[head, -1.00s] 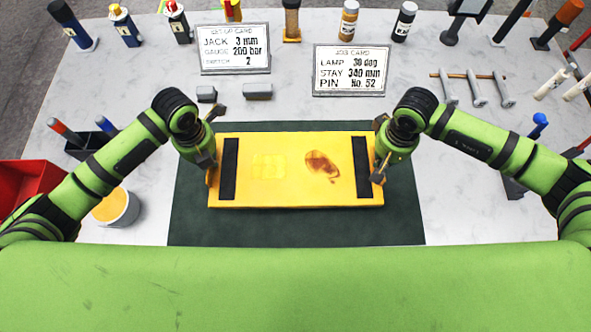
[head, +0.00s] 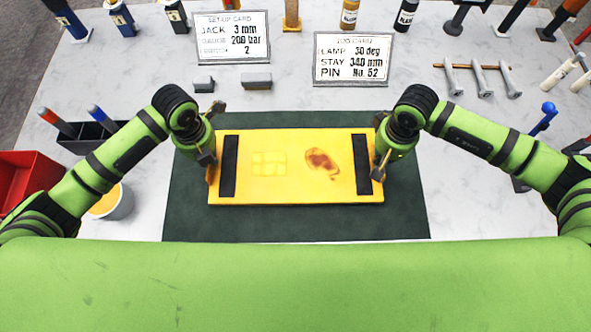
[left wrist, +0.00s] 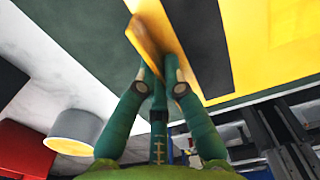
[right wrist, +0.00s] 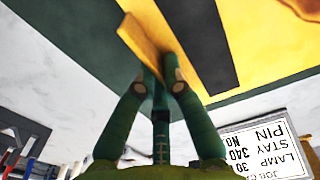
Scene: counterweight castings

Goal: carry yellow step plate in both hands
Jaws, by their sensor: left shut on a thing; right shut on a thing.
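The yellow step plate (head: 285,190) lies flat in the head view, over the dark green mat (head: 395,222). It has a black strip near each end and a brown stain right of its middle. My left gripper (head: 210,168) is shut on the plate's left end tab, also seen in the left wrist view (left wrist: 158,68). My right gripper (head: 380,168) is shut on the right end tab, also seen in the right wrist view (right wrist: 158,68). I cannot tell how far the plate is above the mat.
Two cards, a set-up card (head: 232,37) and a job card (head: 352,58), stand behind the mat with two small grey blocks (head: 257,81). A red bin (head: 25,180) and a pot (head: 112,203) are at left. Grey bolts (head: 480,78) lie at right.

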